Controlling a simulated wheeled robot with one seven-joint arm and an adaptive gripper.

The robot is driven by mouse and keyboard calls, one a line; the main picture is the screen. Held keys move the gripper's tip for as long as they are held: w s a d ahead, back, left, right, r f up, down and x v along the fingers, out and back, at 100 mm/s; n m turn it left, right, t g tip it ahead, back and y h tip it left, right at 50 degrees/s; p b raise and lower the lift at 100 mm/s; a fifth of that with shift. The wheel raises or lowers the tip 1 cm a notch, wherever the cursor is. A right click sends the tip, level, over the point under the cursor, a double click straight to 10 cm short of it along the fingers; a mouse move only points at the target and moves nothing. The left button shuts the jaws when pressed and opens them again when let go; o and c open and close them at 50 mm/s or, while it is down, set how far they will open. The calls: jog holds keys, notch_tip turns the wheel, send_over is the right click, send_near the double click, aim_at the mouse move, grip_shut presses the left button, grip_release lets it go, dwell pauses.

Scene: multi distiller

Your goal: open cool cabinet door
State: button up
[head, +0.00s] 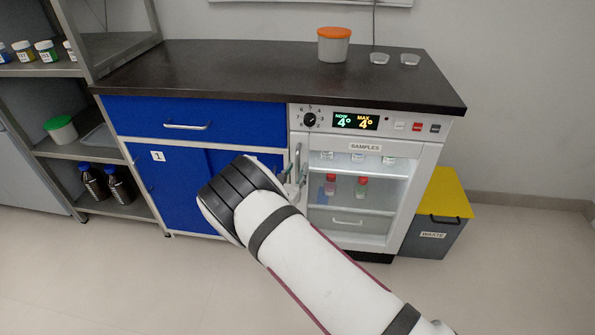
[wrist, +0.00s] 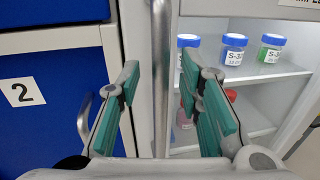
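The white cool cabinet (head: 430,150) stands under the right end of the dark worktop. Its glass-fronted door (head: 365,148), labelled SAMPLES, appears closed. The vertical metal handle (head: 298,157) runs along the door's left side; it also shows in the wrist view (wrist: 161,80). My gripper (head: 291,187) is at the handle's lower part in the head view, partly hidden by my arm. In the wrist view my gripper (wrist: 160,72) is open, with one green-padded finger on each side of the handle and visible gaps to it.
Blue cupboards with a drawer (head: 195,117) adjoin on the left. A grey waste bin (head: 432,237) with a yellow lid stands close to the cabinet's right. Labelled jars (wrist: 235,50) and red-capped bottles (head: 361,186) sit inside. The floor in front is clear.

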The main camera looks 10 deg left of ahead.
jog(key=shift+w+d, duration=0.15)
jog(key=shift+w, duration=0.55)
grip_shut()
jog(key=shift+s, duration=0.1)
